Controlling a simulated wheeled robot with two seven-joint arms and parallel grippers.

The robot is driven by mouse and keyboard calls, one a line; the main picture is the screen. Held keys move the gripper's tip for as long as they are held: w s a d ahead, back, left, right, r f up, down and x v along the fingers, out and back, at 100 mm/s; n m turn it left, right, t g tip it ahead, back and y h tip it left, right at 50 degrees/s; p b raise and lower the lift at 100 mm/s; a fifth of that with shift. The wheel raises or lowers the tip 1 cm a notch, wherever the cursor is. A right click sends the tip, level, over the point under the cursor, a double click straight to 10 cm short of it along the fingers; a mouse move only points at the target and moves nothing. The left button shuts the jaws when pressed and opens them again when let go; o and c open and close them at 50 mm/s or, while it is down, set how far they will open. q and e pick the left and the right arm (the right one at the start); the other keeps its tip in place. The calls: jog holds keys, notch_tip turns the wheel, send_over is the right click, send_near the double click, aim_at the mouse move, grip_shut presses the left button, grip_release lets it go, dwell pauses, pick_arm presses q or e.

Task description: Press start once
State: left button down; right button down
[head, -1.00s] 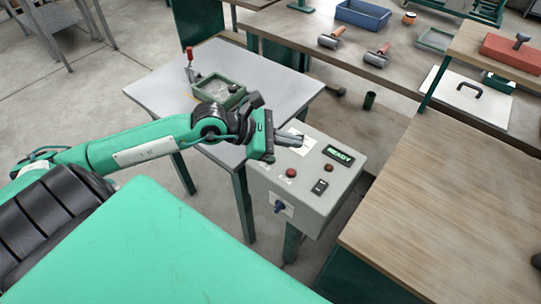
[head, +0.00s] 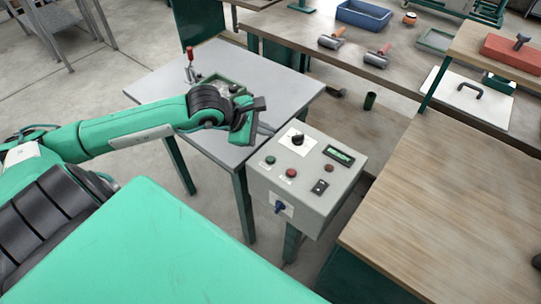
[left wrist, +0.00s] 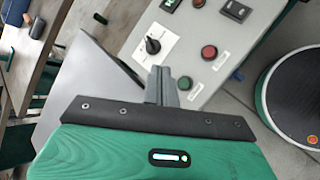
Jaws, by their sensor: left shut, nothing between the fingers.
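The grey control box (head: 307,195) stands right of the small table. Its sloped top has a green button (head: 270,160), a red button (head: 291,173), a black rotary knob (head: 297,140), a second red button or lamp (head: 329,168), a rocker switch (head: 320,186) and a lit display (head: 339,154) whose text is too small to read surely. My left gripper (head: 266,129) is shut and empty, off the panel's far left edge. In the left wrist view its fingertips (left wrist: 163,74) appear just beside the green button (left wrist: 185,83); contact cannot be told. My right gripper is not in view.
A small grey table (head: 155,90) with a green fixture (head: 217,84) and red-handled clamp (head: 190,66) lies under my left arm. A wooden bench (head: 455,200) stands right of the box. A blue knob (head: 280,207) sticks out from the box's front.

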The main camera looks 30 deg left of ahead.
pick_arm(q)
jog(key=b, duration=0.3)
send_over(270, 159)
jog(key=f, duration=0.7)
jog(key=shift+s+a, duration=0.35)
jog(key=shift+s, duration=0.05)
jog(key=shift+f+b, duration=0.55)
jog(key=shift+f, duration=0.05)
dwell(0.4)
jog(key=shift+f+b, duration=0.35)
jog(key=shift+b, duration=0.35)
